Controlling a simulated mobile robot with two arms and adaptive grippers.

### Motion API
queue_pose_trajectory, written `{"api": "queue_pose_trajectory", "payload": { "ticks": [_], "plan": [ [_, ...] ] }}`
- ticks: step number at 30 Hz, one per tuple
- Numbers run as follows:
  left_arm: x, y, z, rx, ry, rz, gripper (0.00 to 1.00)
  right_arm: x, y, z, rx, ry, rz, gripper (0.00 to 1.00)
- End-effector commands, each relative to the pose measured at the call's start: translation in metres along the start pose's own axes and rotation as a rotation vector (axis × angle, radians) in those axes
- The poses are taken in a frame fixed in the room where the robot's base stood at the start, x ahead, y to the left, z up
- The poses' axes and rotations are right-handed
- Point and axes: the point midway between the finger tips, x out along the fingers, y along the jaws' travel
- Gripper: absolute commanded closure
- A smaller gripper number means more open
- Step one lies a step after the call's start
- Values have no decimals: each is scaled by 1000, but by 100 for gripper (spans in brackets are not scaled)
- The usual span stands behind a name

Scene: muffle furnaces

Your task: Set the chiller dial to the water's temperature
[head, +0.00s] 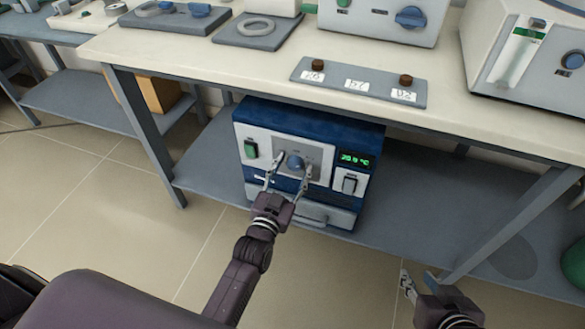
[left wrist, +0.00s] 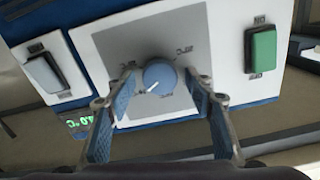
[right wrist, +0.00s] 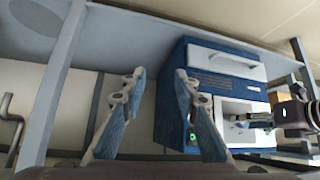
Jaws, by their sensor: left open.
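The blue chiller (head: 310,115) stands on the lower shelf. Its front has a grey-blue round dial (head: 295,161), a green switch, a pale switch and a lit green display (head: 355,160) reading about 20 °C; the last digit is unclear. My left gripper (head: 288,177) is open, with one finger on each side of the dial. In the left wrist view, the dial (left wrist: 159,76) lies between and beyond the fingertips; contact cannot be told. Its white mark points lower left there, and the small labels around it are upside down. My right gripper (head: 418,279) is open and empty, apart from the chiller.
The table top (head: 245,66) overhangs the chiller. On it are a grey strip (head: 337,88) with labelled slots and two brown knobs, and white machines behind and at right. A slanted table leg (head: 510,220) stands near my right gripper. The shelf right of the chiller is mostly clear.

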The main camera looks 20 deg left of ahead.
Motion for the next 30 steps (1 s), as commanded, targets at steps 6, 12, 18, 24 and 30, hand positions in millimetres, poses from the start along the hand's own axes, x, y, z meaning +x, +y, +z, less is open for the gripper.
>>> {"api": "queue_pose_trajectory", "payload": {
  "ticks": [6,12,18,24,30],
  "plan": [
    [0,0,0,0,0,0,61,0,0,0,0,-1,0,72],
    [0,0,0,0,0,0,83,0,0,0,0,-1,0,72],
    [0,0,0,-2,0,0,93,0,0,0,0,-2,0,72],
    [0,0,0,-29,-2,1,93,-4,2,16,2,-66,4,72],
    [0,-1,-2,-114,-1,0,93,-19,7,55,6,-234,13,72]
  ]
}}
